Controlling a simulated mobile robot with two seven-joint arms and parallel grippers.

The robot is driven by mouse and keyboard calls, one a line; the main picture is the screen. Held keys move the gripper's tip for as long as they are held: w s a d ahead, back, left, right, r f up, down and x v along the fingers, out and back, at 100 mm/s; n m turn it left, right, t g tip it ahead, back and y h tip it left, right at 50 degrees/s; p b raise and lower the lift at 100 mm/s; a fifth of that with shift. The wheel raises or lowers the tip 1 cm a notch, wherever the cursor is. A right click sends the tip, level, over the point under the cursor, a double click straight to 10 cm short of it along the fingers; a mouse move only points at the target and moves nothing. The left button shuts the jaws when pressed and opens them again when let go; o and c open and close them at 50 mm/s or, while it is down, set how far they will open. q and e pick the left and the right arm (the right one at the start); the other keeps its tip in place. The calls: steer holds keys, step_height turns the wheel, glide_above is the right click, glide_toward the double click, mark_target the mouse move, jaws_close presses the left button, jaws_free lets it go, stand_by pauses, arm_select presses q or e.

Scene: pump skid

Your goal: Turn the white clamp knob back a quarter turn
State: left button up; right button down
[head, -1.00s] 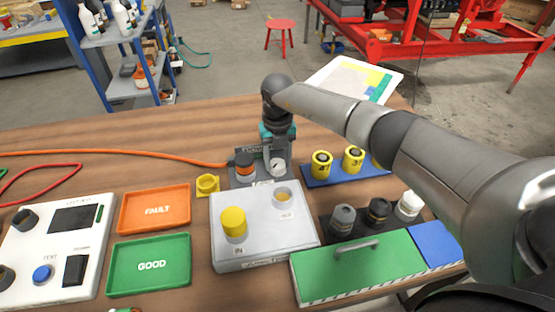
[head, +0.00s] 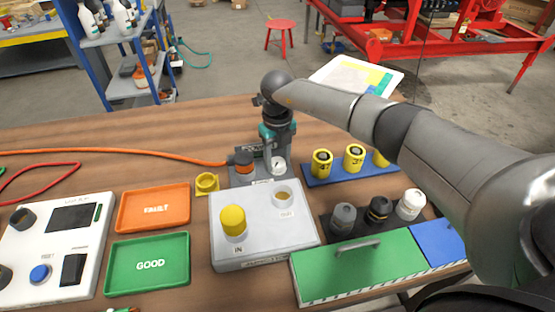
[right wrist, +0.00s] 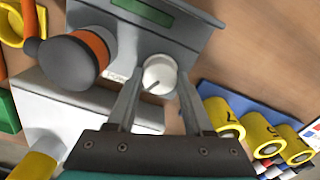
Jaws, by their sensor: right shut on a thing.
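The white clamp knob (right wrist: 160,75) is a small round knob with a dark line on its face, on a grey fixture (right wrist: 190,28). In the head view the knob (head: 278,168) is partly hidden by my right gripper. My right gripper (right wrist: 158,82) reaches down from above, its two fingers on either side of the knob and shut on it. In the head view the right gripper (head: 277,160) stands over the fixture, behind the grey box. A dark cylinder with an orange band (head: 243,164) sits just left of the knob. My left gripper is not in view.
A grey box (head: 264,250) with a yellow cap stands in front. A blue rack (head: 340,174) with yellow cylinders is to the right. Orange (head: 153,208) and green (head: 148,265) trays lie left. An orange hose (head: 110,153) runs to the fixture. Bare table lies behind.

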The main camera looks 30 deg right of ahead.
steer(key=n+b, duration=0.1)
steer(key=n, duration=0.3)
steer(key=shift+n, duration=0.4)
steer(key=n+b, duration=0.1)
steer(key=n, duration=0.2)
steer(key=shift+n, duration=0.3)
steer(key=shift+n+b, duration=0.3)
steer(key=shift+n, duration=0.6)
steer(key=shift+n+b, duration=0.3)
steer(key=shift+n, duration=1.5)
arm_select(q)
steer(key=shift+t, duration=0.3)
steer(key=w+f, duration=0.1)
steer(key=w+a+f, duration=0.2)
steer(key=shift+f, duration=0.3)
arm_select(e)
steer(key=shift+n, duration=0.4)
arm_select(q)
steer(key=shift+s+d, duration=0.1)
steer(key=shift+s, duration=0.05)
